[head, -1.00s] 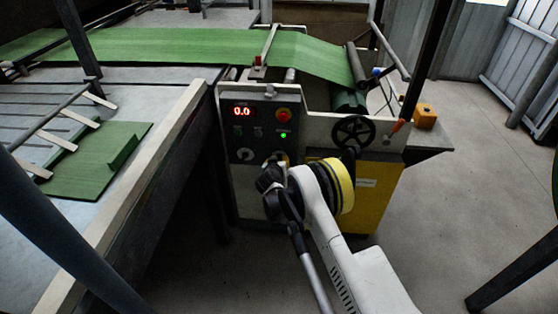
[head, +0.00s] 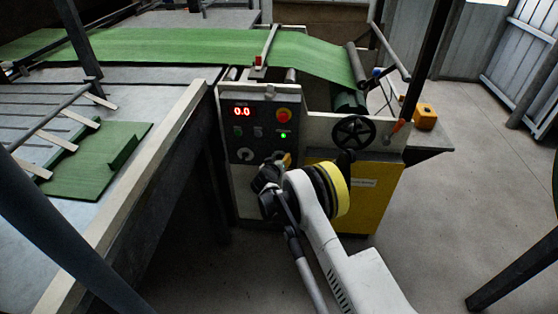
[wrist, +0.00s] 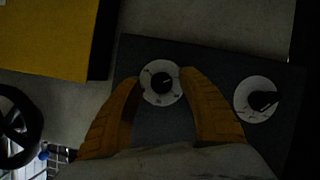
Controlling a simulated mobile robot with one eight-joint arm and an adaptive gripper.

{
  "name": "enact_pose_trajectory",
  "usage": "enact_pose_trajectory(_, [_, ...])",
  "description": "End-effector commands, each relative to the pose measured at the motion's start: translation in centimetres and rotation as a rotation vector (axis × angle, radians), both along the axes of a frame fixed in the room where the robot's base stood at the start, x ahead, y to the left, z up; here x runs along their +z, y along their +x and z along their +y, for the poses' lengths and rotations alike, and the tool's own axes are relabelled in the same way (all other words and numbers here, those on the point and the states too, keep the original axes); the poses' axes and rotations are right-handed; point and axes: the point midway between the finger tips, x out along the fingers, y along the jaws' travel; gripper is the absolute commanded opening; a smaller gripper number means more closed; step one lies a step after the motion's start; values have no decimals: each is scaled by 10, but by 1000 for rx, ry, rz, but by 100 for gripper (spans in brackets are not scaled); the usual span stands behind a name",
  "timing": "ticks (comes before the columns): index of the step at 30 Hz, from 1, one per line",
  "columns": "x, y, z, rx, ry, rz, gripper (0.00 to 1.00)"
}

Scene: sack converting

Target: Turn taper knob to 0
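My gripper (wrist: 155,100) is open in the wrist view, its two orange fingers on either side of a small black knob on a white dial (wrist: 161,83). The fingers appear clear of the black knob; whether they touch the dial's rim I cannot tell. A second black knob on a white dial (wrist: 257,100) sits to the right on the same dark panel. In the head view this other knob (head: 245,155) shows at the panel's lower left, while my gripper (head: 284,160) covers the knob it faces. The dial labels are too small to read, so I cannot tell which is taper.
The control panel (head: 261,125) has a red display (head: 242,112) reading 0.0, a red stop button (head: 283,115) and a lit green lamp. A black handwheel (head: 354,132) stands right of it, above a yellow cabinet door (head: 368,207). Green sheet (head: 190,45) runs over the machine.

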Motion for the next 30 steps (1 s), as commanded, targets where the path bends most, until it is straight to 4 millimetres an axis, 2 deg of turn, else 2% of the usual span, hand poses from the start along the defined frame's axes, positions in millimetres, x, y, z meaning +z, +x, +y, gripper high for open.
enact_pose_trajectory(11, [3, -7, 2, 2, 1, 1, 48])
enact_pose_trajectory(14, [9, -20, 5, 4, 2, 0, 48])
enact_pose_trajectory(24, [39, -87, 14, 2, 1, 1, 48])
enact_pose_trajectory(30, [48, -106, 16, 0, 1, 0, 48])
